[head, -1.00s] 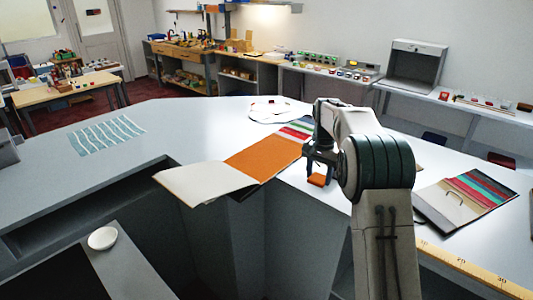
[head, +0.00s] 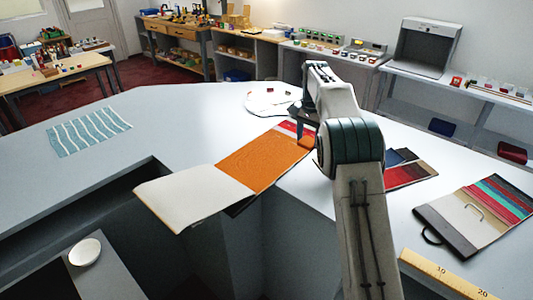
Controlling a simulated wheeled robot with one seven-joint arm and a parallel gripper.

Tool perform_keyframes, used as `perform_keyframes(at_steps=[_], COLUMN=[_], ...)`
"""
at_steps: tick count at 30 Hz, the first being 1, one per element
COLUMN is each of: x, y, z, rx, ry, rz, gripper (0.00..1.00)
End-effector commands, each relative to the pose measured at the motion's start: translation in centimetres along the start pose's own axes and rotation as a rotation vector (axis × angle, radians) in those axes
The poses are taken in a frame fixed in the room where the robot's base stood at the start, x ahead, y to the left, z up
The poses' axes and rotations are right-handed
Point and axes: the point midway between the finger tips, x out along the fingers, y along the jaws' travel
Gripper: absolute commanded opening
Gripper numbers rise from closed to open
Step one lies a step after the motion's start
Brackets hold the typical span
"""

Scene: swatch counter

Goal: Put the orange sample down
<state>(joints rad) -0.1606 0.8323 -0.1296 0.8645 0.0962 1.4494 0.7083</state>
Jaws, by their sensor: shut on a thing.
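My gripper (head: 304,128) is over the counter, right of the middle in the head view, mostly hidden behind my own arm. It is shut on the small orange sample (head: 306,141), which shows just below it. The sample is at the right edge of a large orange sheet (head: 255,163) in an open swatch book. I cannot tell whether the sample touches the book or hangs above it.
A cream sheet (head: 195,192) of the book sticks out over the counter's inner edge. A blue striped cloth (head: 88,132) lies at left, and a round white plate (head: 262,101) behind. At right are a swatch folder (head: 475,215) and a yellow ruler (head: 450,278). The counter (head: 170,115) is bare behind the book.

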Motion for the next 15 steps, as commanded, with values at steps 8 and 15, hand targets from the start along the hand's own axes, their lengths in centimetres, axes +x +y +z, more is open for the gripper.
perform_keyframes(at_steps=[8, 15], x=[3.4, 5.9], y=[-6.1, -9.1], z=[4.6, 6.6], rx=[-0.025, -0.018], ry=[-0.002, -0.001], rz=[0.002, 0.001], gripper=[0.28, 0.28])
